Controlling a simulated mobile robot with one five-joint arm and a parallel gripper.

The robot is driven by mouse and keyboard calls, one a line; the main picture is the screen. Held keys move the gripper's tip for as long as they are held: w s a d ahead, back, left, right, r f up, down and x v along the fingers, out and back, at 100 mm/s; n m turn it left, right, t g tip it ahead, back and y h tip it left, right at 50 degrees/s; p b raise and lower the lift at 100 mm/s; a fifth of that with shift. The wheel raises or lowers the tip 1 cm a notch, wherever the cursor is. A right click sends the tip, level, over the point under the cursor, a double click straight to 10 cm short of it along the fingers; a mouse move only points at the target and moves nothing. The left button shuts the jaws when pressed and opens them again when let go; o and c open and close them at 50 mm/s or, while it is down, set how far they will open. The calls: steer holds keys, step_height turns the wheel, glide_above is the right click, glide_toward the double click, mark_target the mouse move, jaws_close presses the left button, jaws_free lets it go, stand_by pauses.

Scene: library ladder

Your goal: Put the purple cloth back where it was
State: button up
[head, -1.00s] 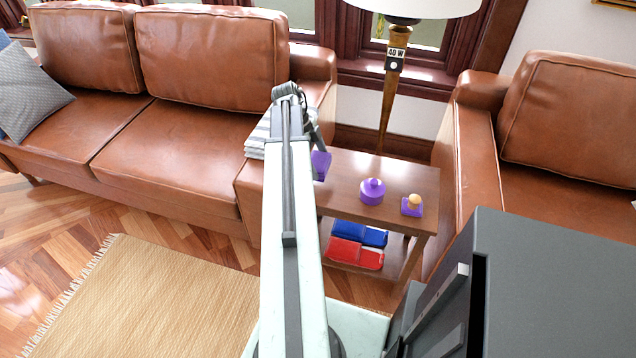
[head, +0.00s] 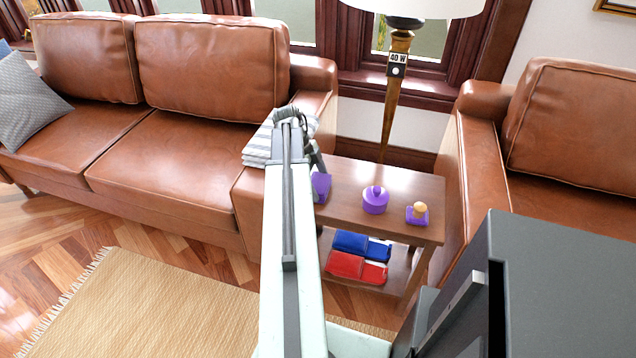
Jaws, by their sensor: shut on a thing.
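My gripper (head: 318,163) is at the end of my outstretched arm, over the left end of the wooden side table (head: 346,178). It is shut on the purple cloth (head: 321,188), which hangs below it at the tabletop's left part. My arm hides part of the cloth and the fingertips. I cannot tell whether the cloth touches the table.
A round purple container (head: 375,202) and an orange-topped item on a purple square (head: 418,213) stand on the table. Blue (head: 351,243) and red (head: 345,265) items lie on its lower shelf. A lamp (head: 395,95) stands behind; leather sofas (head: 170,150) flank it.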

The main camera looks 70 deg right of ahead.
steer(key=shift+f, duration=0.25)
steer(key=o, duration=1.2)
steer(key=shift+r, duration=0.1)
steer(key=shift+o, duration=0.2)
steer(key=shift+r+p, duration=0.6)
steer(key=shift+r, duration=0.05)
steer(key=p+v, duration=1.1)
steer(key=shift+w+r, duration=0.2)
steer(key=shift+r, duration=0.15)
